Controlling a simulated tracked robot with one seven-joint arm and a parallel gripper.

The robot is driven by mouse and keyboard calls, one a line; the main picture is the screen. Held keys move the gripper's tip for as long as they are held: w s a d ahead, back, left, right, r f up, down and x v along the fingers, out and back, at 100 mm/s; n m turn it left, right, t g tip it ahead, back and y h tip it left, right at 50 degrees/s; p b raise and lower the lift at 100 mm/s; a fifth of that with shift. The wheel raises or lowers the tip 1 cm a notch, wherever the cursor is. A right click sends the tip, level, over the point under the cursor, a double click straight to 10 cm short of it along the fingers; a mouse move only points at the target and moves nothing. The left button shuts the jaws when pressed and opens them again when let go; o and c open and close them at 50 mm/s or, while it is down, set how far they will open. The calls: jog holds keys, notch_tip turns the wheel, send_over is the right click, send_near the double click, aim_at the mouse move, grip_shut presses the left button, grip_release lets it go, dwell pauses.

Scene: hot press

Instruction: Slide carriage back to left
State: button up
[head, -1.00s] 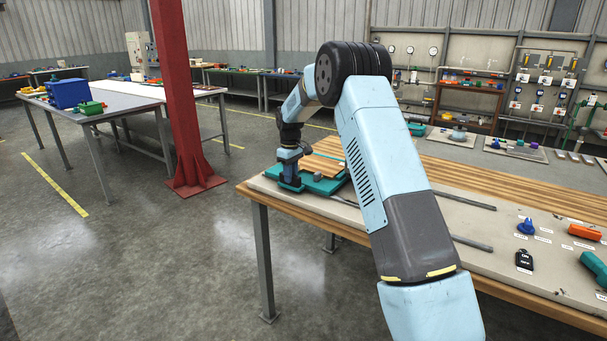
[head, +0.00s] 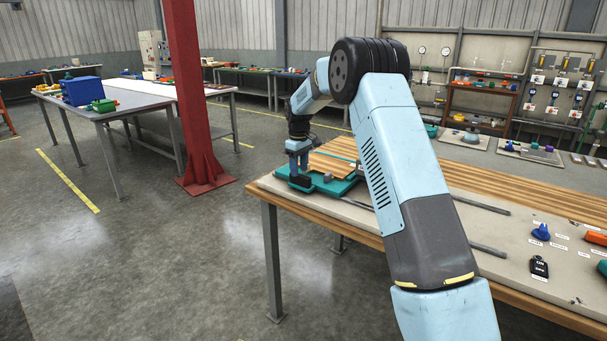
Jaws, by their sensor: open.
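The teal carriage (head: 337,187) sits at the left end of the press board (head: 357,213), with a wooden slab (head: 332,162) and a small grey block on it. Two grey rails (head: 480,204) run to the right along the board; my arm hides their middle part. My gripper (head: 299,178) points down at the carriage's left end. Its fingers are small in this view, and I cannot tell whether they touch the carriage.
A blue knob (head: 541,232), a black ON/OFF switch (head: 539,266) and an orange part (head: 595,238) are at the board's right. A red column (head: 190,100) stands left of the bench. The floor between them is clear.

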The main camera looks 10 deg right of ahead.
notch_tip(320, 180, up, 11)
jog(key=shift+f, duration=0.15)
dwell(0.4)
jog(key=s+d+r+m+t, duration=0.1)
jog(key=s+d+r, duration=0.1)
jog(key=s+r, duration=0.5)
jog(key=s+d+r+m+t, duration=0.1)
jog(key=s+d+r+m, duration=0.15)
jog(key=s, duration=0.75)
jog(key=s+d+r+m+t, duration=0.1)
jog(key=s+d+r, duration=0.1)
jog(key=s+r, duration=0.55)
jog(key=s+d+f+m+t, duration=0.1)
jog(key=s+f, duration=0.1)
jog(key=s, duration=0.7)
jog(key=s+d+f+m, duration=0.1)
jog(key=s+f+m, duration=0.1)
jog(key=s, duration=0.8)
jog(key=s+d+f+m+t, duration=0.1)
jog(key=s+f, duration=0.3)
jog(key=s, duration=0.6)
jog(key=shift+d+f+t, duration=0.15)
jog(key=shift+d+t, duration=0.15)
jog(key=shift+m, duration=0.25)
